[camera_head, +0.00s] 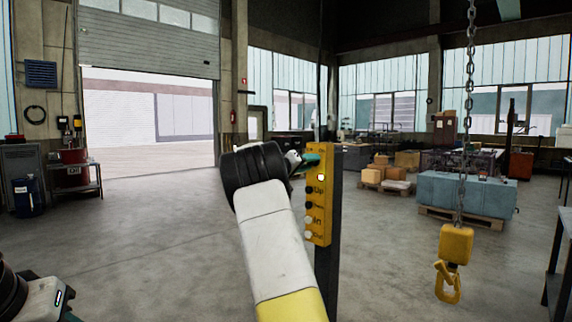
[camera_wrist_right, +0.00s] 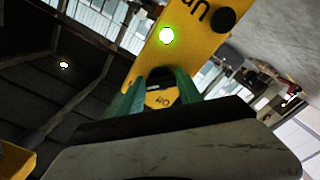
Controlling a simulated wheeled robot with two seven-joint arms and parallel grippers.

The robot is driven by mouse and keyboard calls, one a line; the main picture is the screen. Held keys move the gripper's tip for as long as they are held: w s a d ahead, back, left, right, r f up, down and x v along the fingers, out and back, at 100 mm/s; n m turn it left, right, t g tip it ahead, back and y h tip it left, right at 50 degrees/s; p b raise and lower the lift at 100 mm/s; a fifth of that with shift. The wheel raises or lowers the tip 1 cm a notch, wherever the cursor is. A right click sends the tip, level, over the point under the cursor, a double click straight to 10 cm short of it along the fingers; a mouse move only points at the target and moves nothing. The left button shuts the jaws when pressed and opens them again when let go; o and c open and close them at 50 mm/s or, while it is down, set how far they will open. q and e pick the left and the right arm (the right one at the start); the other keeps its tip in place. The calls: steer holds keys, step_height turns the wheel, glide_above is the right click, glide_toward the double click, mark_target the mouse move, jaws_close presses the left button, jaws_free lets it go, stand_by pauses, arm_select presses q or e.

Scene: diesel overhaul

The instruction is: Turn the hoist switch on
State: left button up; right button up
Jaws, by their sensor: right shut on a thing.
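In the right wrist view the panel (camera_wrist_right: 205,65) shows a lit green lamp (camera_wrist_right: 166,36). My right gripper (camera_head: 311,158) is at the panel's top part. In the wrist view its green fingers (camera_wrist_right: 160,84) are shut on the black hoist switch (camera_wrist_right: 160,73), next to an "On" label. The gripper partly hides the switch. Part of my left arm shows at the lower left of the head view; its fingers are out of view.
A yellow hoist hook (camera_head: 447,281) hangs on a chain (camera_head: 465,130) at the right. A blue crate (camera_head: 466,194) on a pallet and several cardboard boxes stand behind. A dark table edge is at the far right. The floor (camera_head: 170,235) at the left is clear.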

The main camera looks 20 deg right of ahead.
steer(key=shift+f, duration=0.1)
steer(key=o, duration=1.4)
steer(key=shift+v, duration=3.9)
